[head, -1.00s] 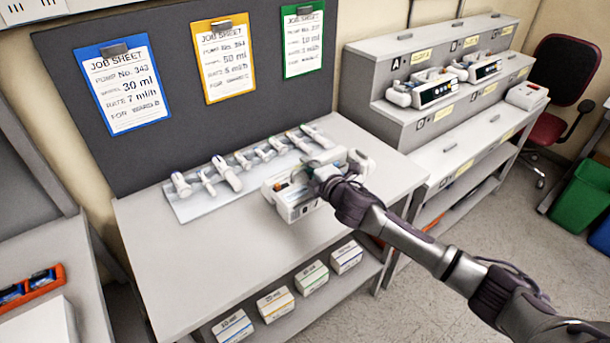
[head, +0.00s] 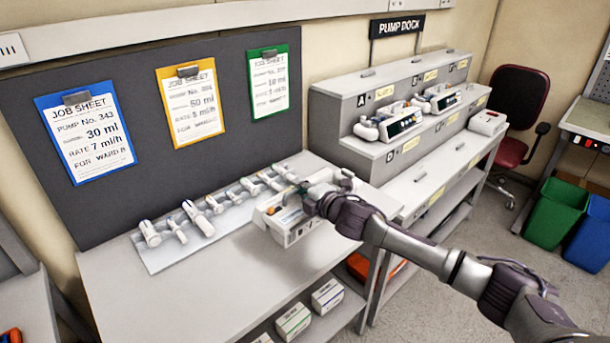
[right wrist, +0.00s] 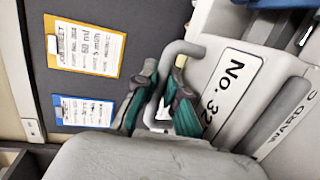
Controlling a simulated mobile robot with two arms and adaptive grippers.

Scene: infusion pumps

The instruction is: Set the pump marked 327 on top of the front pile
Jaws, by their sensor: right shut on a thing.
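My right gripper (head: 318,199) is shut on the grey handle of a white pump (head: 286,226), over the right end of the workbench (head: 175,285). In the right wrist view green-padded fingers (right wrist: 165,104) close around the handle, beside a label (right wrist: 232,85) that reads "No. 32"; its last digit is hidden. A "WARD C" marking (right wrist: 290,120) shows near it. I cannot tell whether the pump touches the bench. My gripper and wrist hide part of it. No clear pile of pumps shows. My left gripper is not in view.
Syringes lie on a rack (head: 165,255) left of the pump. The stepped pump dock (head: 345,135) at right carries several pumps, including one near its front (head: 402,124). Three job sheets hang behind. A red chair (head: 515,110) and bins (head: 555,212) stand far right.

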